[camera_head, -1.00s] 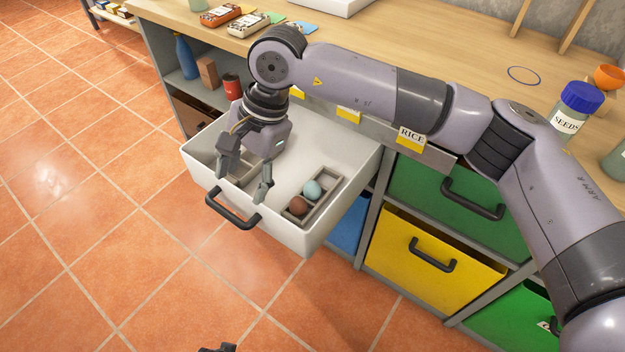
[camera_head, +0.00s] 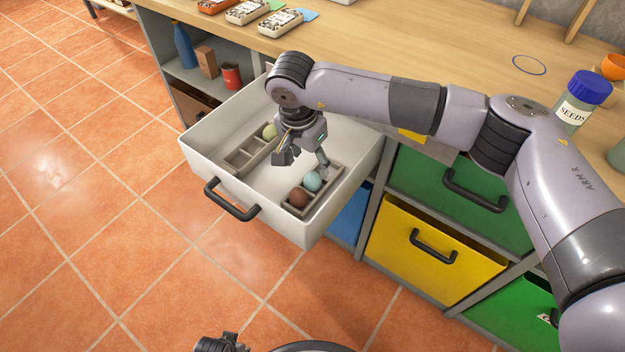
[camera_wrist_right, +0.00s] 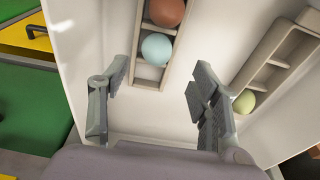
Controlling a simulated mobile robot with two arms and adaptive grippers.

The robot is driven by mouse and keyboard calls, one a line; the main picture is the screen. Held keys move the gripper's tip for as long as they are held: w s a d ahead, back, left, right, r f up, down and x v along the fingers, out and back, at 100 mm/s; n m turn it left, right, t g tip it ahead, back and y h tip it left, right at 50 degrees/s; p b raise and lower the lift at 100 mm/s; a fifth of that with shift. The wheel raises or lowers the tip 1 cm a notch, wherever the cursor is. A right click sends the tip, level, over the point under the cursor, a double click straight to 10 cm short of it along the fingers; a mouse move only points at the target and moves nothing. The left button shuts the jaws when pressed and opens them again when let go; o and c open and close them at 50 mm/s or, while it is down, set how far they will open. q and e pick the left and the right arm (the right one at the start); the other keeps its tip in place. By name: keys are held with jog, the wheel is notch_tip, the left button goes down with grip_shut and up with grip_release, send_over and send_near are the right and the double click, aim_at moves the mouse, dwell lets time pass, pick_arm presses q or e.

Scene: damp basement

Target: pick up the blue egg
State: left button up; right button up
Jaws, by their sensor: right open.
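The blue egg (camera_head: 313,181) sits in a compartment of the right-hand divided tray (camera_head: 290,209) inside the open white drawer (camera_head: 270,222), beside a brown egg (camera_head: 298,197). In the right wrist view the blue egg (camera_wrist_right: 157,48) lies ahead of my right gripper (camera_wrist_right: 160,78), between the lines of its fingers and nearer the left finger. My right gripper (camera_head: 302,166) is open and empty, above the drawer just behind the blue egg. A dark part at the bottom edge may be my left gripper (camera_head: 222,343); its fingers cannot be made out.
A second divided tray (camera_head: 238,158) on the drawer's left holds a pale green egg (camera_head: 269,131). The drawer walls surround both trays. A black handle (camera_head: 232,203) sticks out in front. A seeds jar (camera_head: 580,100) stands on the worktop (camera_head: 430,45).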

aim_at(312, 174)
jog(key=shift+w+d+f, duration=0.1)
jog(key=shift+d+f, duration=0.05)
jog(key=shift+f, duration=0.75)
jog(key=shift+w+d+f, duration=0.1)
jog(key=shift+d+f, duration=0.05)
jog(key=shift+f, duration=0.75)
jog(key=shift+w+d+f, duration=0.1)
jog(key=shift+d+f, duration=0.05)
jog(key=shift+f, duration=0.75)
jog(key=shift+s, duration=0.1)
jog(key=shift+c, duration=0.3)
jog(key=c, duration=0.7)
